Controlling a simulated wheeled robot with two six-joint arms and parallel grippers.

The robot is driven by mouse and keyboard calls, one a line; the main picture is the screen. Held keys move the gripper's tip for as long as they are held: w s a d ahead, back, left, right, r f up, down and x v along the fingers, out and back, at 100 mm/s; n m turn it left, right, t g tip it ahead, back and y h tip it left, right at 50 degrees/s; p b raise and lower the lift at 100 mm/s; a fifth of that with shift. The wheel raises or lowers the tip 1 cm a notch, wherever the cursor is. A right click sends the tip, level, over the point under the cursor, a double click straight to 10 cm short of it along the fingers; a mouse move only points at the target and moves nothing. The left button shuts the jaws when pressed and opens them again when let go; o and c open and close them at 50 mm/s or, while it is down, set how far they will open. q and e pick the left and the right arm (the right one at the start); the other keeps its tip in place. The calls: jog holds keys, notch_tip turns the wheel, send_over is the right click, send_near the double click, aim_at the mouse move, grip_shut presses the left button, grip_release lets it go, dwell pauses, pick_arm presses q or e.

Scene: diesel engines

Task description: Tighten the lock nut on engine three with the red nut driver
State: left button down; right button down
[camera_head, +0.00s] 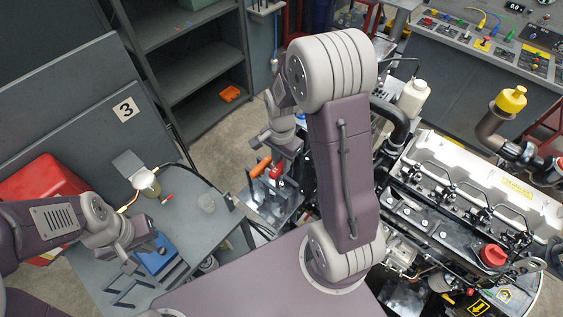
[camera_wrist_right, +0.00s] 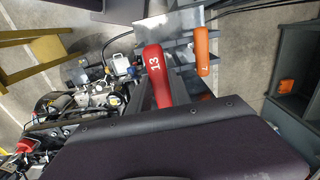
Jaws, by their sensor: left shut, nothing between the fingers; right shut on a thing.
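The red nut driver (camera_wrist_right: 154,62) has a handle marked 13, and it also shows in the head view (camera_head: 277,173). My right gripper (camera_wrist_right: 166,92) is shut on its handle. In the head view the right gripper (camera_head: 278,150) is partly hidden by my own arm. An orange-handled driver (camera_wrist_right: 202,50) marked 7 stands beside the red one, apart from it. The engine (camera_head: 470,200) fills the right of the head view; I cannot make out the lock nut. My left gripper (camera_head: 130,266) is shut and empty above the grey table at the left.
A grey metal holder (camera_head: 268,203) is below the drivers. A panel sign (camera_head: 126,109) reads 3. Shelves (camera_head: 185,60) stand behind, with open floor before them.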

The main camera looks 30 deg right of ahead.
notch_tip(320, 180, up, 7)
jog(key=p, duration=0.5)
jog(key=shift+f, duration=0.2)
